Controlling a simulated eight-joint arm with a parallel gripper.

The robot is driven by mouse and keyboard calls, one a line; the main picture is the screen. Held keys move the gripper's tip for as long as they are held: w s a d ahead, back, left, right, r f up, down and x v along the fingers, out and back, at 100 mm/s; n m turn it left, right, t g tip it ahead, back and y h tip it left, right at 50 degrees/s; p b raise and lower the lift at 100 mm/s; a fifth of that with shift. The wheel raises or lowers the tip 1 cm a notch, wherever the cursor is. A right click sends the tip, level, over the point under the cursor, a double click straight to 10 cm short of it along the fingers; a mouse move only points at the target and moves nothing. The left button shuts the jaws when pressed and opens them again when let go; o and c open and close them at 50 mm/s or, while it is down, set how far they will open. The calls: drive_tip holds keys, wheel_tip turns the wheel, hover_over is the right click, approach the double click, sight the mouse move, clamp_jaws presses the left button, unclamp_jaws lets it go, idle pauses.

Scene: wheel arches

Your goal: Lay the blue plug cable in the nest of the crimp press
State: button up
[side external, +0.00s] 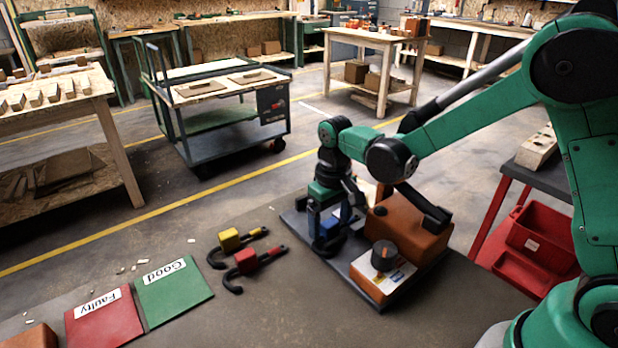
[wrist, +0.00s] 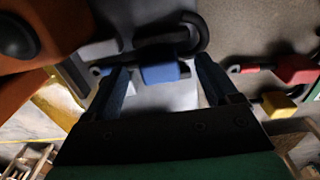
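The blue plug cable (side external: 330,229) is at the left part of the press's dark base plate (side external: 364,292), its black cable curling toward the front. In the wrist view its blue plug (wrist: 160,73) lies between the two blue fingers of my gripper (wrist: 162,85), with a gap on both sides. In the side view my gripper (side external: 331,214) is low over the plate and partly hides the plug. The crimp press (side external: 408,232) is an orange block with a dark knob in front. A pale surface (wrist: 165,100) shows under the plug; I cannot tell whether the plug rests in the nest.
A yellow plug cable (side external: 229,240) and a red plug cable (side external: 246,262) lie left of the press. A red Faulty mat (side external: 104,324) and a green Good mat (side external: 173,295) lie at the front left. The press body stands close beside my gripper.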

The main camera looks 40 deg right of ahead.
wheel_tip(320, 180, up, 6)
drive_tip(key=shift+f, duration=0.25)
drive_tip(key=s+d+r+t, duration=0.2)
drive_tip(key=s+r+t, duration=0.3)
drive_tip(key=s+t, duration=0.2)
drive_tip(key=shift+s, duration=1.15)
